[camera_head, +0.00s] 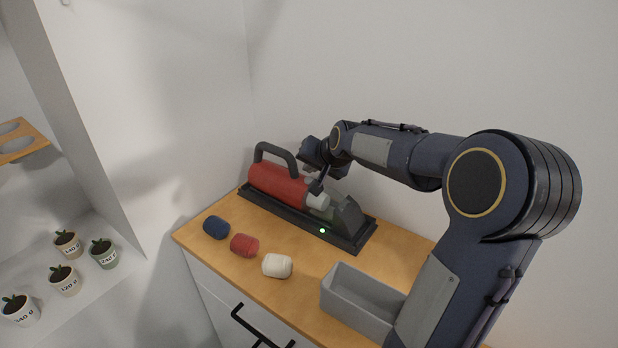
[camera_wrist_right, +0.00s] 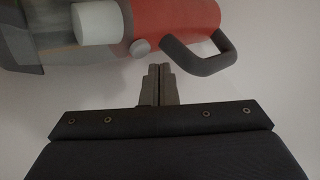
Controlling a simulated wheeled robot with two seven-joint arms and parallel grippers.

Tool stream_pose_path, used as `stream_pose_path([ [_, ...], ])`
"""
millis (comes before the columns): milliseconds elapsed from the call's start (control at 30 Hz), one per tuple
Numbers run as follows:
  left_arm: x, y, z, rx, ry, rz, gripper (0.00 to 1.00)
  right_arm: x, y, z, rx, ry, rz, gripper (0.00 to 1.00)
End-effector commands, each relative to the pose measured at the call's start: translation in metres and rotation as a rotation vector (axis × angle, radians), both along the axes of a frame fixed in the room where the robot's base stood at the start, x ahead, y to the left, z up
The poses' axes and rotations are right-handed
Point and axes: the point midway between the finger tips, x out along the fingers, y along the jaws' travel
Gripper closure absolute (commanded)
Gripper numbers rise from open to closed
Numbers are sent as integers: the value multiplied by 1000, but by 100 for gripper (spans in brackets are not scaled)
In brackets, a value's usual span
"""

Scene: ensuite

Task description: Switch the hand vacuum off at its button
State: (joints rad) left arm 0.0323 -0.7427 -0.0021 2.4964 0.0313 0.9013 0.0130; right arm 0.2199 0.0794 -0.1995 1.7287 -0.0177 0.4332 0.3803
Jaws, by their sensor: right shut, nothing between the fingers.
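The hand vacuum (camera_head: 281,184) lies in a black tray-like dock (camera_head: 268,207) on the wooden counter. It has a red body, a dark loop handle at the left and a grey-green nozzle end at the right. A green light shows on the dock. In the right wrist view the vacuum (camera_wrist_right: 172,20) is at the top, with a round grey button (camera_wrist_right: 140,47) beside the handle. My right gripper (camera_wrist_right: 159,70) is shut and empty, its fingertips just below and right of the button, apart from it in the picture. In the head view the gripper (camera_head: 318,186) is above the vacuum, partly hidden. My left gripper is out of view.
Blue (camera_head: 216,227), red (camera_head: 244,245) and cream (camera_head: 277,265) rolls lie in front of the dock. A grey open bin (camera_head: 362,303) stands at the counter's front right. Several potted plants stand on a shelf at left. White walls close in behind.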

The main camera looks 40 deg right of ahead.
Motion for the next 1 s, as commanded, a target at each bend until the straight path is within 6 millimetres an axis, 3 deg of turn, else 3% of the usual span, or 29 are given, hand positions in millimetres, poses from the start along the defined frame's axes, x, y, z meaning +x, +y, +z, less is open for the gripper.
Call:
stream_pose_path([
  [567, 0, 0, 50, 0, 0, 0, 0, 0, 0, 58, -1, 0, 1, 100],
  [1000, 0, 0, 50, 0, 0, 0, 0, 0, 0, 58, 0, 0, 0, 100],
])
